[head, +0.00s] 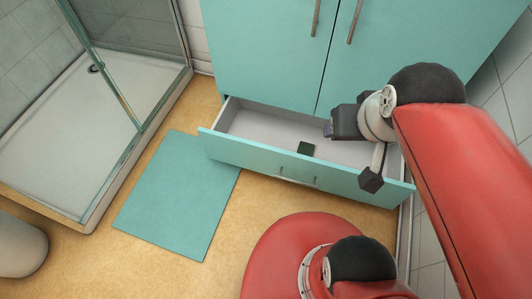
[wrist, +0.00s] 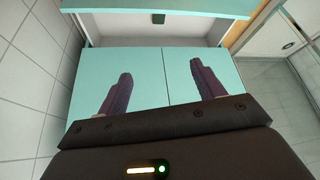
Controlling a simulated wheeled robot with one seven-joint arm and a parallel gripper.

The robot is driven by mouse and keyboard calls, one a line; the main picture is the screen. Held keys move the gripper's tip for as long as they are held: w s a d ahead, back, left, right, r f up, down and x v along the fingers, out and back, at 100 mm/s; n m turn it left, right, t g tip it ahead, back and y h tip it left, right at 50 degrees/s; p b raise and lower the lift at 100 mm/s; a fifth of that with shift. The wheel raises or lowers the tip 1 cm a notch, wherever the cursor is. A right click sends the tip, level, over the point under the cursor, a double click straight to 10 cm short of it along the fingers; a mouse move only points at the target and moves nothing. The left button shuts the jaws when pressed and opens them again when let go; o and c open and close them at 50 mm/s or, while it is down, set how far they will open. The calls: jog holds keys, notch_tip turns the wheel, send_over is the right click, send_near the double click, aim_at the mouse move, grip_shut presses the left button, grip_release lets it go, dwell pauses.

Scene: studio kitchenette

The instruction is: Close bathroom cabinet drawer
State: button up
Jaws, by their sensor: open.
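The bathroom cabinet is teal with two doors (head: 262,55) and a wide bottom drawer. The drawer stands pulled out, with its teal front panel (head: 255,165) and white inside (head: 262,125) showing. A handle (head: 298,178) sits on the drawer front. My gripper (head: 328,130) is above the right part of the drawer, near the cabinet doors, and hides some of the drawer behind it. In the wrist view my gripper (wrist: 160,73) has its two dark fingers spread with nothing between them. The doors (wrist: 115,70) lie beyond the fingers, and the open drawer (wrist: 185,28) shows at the top.
A small dark green item (head: 305,149) lies in the drawer. A teal mat (head: 180,195) lies on the floor to the left. A glass-walled shower (head: 75,130) stands further left, and a white rounded fixture (head: 20,248) is at lower left. A tiled wall (head: 505,75) bounds the right side.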

jog(key=shift+w+f, duration=0.1)
jog(key=shift+f, duration=0.1)
jog(key=shift+c, duration=1.3)
jog(key=w+a+f+n+g+h+b, duration=0.1)
jog(key=w+f+n, duration=0.1)
jog(key=f, duration=0.1)
jog(key=w+a+f+n+g+h+b, duration=0.1)
jog(key=w+f+n+g, duration=0.1)
jog(key=f, duration=0.1)
jog(key=w+a+f+n+g+h+b, duration=0.1)
jog(key=w+f+n+h, duration=0.1)
jog(key=n, duration=0.1)
jog(key=shift+f, duration=0.4)
grip_shut()
jog(key=n+t+h+b, duration=0.2)
jog(key=n+t+b, duration=0.4)
jog(key=n+t, duration=1.45)
send_near(226, 139)
jog(key=w+r+n+g, duration=0.1)
jog(key=w, duration=0.1)
jog(key=w+d+r+n+g, duration=0.1)
jog(key=r+n+g, duration=0.1)
jog(key=w+r+n+g+b, duration=0.1)
jog(key=w+n+g, duration=0.1)
jog(key=shift+w+d+r, duration=0.25)
jog(key=shift+w+d, duration=0.05)
jog(key=shift+w, duration=0.05)
